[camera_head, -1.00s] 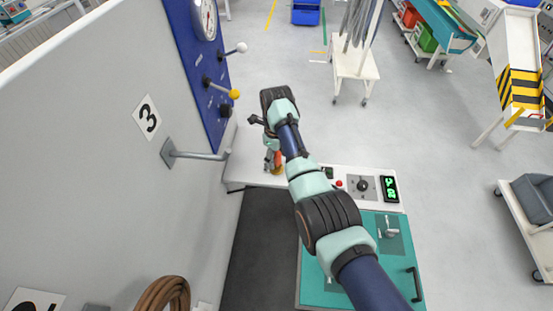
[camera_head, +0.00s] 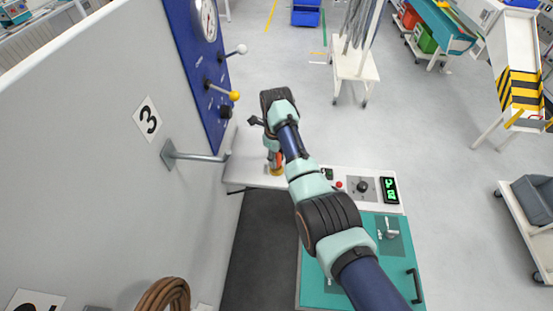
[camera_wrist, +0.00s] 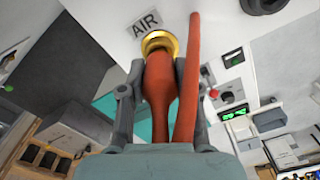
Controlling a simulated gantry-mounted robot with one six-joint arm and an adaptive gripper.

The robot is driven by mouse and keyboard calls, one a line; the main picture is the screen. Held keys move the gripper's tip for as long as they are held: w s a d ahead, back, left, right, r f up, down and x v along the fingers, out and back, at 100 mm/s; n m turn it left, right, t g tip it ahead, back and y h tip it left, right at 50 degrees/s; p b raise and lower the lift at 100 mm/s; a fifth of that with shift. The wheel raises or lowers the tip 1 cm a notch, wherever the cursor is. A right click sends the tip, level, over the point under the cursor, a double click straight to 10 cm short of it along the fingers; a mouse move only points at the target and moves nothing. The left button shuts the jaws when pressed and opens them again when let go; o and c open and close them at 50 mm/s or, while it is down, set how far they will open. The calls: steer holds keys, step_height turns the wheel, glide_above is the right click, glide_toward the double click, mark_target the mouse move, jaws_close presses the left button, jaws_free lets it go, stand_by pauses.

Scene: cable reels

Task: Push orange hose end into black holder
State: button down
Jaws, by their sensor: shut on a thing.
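In the wrist view, my gripper (camera_wrist: 157,82) is shut on the orange hose end (camera_wrist: 160,72), with one finger on each side. A gold ring (camera_wrist: 159,42) is at the far tip of the hose end, close to a white panel with an AIR label. I cannot tell whether the ring belongs to the hose or the panel. A length of orange hose (camera_wrist: 190,75) runs alongside the right finger. In the head view, my gripper (camera_head: 275,160) is low over the white bench, largely hidden by my arm. I cannot make out a black holder at the hose tip.
The white bench (camera_head: 245,170) carries a red button (camera_head: 339,184), a black knob (camera_head: 362,187) and a green display (camera_head: 389,189). A grey wall (camera_head: 100,150) with a projecting metal bar (camera_head: 195,156) stands left. A teal cabinet (camera_head: 345,285) is in front.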

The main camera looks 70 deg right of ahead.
steer(key=shift+r+p, duration=0.95)
steer(key=shift+r, duration=0.15)
steer(key=shift+r, duration=0.35)
steer(key=shift+r+p, duration=0.55)
steer(key=shift+r, duration=0.2)
steer(key=shift+r, duration=3.05)
